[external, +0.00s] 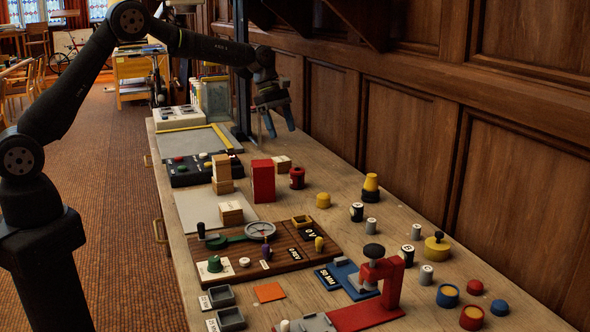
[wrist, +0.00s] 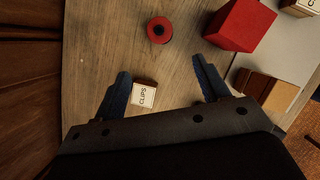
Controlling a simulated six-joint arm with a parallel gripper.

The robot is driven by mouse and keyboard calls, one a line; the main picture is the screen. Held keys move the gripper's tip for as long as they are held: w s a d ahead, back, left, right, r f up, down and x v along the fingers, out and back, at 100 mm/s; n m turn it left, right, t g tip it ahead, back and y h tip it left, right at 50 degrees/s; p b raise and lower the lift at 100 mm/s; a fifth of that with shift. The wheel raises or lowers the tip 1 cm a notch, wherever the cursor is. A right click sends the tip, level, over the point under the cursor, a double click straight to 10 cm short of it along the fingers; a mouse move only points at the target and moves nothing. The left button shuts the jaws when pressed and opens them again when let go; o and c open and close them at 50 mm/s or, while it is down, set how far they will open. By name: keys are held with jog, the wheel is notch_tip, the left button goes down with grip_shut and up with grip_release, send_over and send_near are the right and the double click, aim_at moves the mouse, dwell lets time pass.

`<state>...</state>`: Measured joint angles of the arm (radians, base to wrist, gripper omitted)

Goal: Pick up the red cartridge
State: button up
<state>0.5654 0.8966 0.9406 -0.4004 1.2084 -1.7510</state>
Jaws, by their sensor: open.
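The red cartridge (external: 297,177) is a short upright red cylinder on the wooden bench, right of a tall red block (external: 263,182). In the wrist view the cartridge (wrist: 159,30) shows from above with a dark round centre, near the top edge. My gripper (external: 280,130) hangs above the far part of the bench, beyond the cartridge and apart from it. In the wrist view my gripper's (wrist: 161,66) two blue fingers are spread wide with nothing held. The cartridge lies ahead of the gap between them.
A yellow cylinder (external: 323,200) stands nearby. Wood panelling (external: 395,125) borders the bench's right side.

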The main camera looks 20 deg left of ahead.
aim_at(296, 169)
jog(key=x, duration=0.9)
jog(key=shift+d+f, duration=0.2)
jog(key=shift+f, duration=0.1)
jog(key=shift+d+x, duration=0.15)
jog(key=shift+x, duration=1.25)
jog(key=shift+d+x, duration=0.1)
jog(key=shift+x, duration=1.35)
jog(key=shift+s+r, duration=0.1)
jog(key=shift+s, duration=0.05)
jog(key=c, duration=1.1)
jog(key=shift+o, duration=0.2)
jog(key=shift+r, duration=0.1)
